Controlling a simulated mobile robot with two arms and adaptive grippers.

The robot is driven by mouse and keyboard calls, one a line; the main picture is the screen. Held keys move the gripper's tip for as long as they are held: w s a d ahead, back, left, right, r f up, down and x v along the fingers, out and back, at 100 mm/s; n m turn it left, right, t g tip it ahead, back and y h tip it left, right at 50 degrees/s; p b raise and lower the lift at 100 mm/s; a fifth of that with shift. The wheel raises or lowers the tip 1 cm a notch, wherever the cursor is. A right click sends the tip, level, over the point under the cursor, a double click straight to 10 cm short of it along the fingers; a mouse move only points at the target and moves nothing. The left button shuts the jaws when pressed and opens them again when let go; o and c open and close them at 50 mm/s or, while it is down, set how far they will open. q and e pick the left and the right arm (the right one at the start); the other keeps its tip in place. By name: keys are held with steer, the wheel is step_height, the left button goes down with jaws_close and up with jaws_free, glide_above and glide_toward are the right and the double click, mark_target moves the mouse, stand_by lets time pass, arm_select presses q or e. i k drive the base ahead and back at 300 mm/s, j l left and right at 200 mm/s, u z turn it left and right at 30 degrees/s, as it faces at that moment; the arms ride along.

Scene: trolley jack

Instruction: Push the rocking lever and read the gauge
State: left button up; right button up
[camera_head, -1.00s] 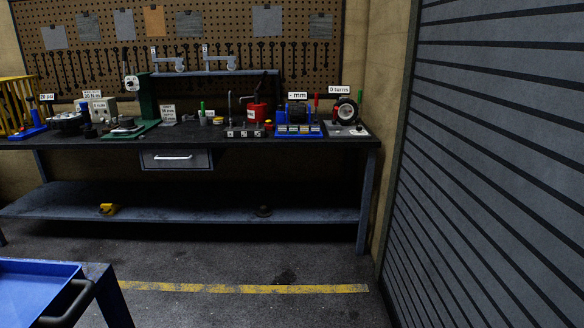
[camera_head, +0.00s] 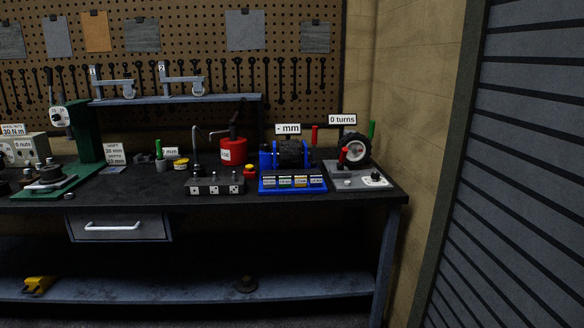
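I cannot tell for sure which part is the rocking lever. A green stand (camera_head: 85,135) at the left of the workbench carries a round white dial (camera_head: 60,116). A grey box with round dials (camera_head: 20,149) stands at the left edge under a "30 N m" sign. A red canister (camera_head: 233,151) with a dark top stands behind a low grey block with bent rods. A blue device (camera_head: 293,183) sits under a "- mm" sign. A black wheel (camera_head: 355,148) on a grey plate sits under a "0 turns" sign, with red and green handles nearby. Neither gripper is in view.
The dark workbench (camera_head: 130,190) has a drawer (camera_head: 118,228) and a lower shelf (camera_head: 180,290) holding a yellow item (camera_head: 38,285). A raised grey shelf (camera_head: 180,99) stands behind. A slatted shutter (camera_head: 520,170) bounds the right side.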

mark_target(315, 129)
steer(key=i+j+z, duration=0.4)
steer(key=i+j, duration=0.6)
steer(key=i, duration=0.15)
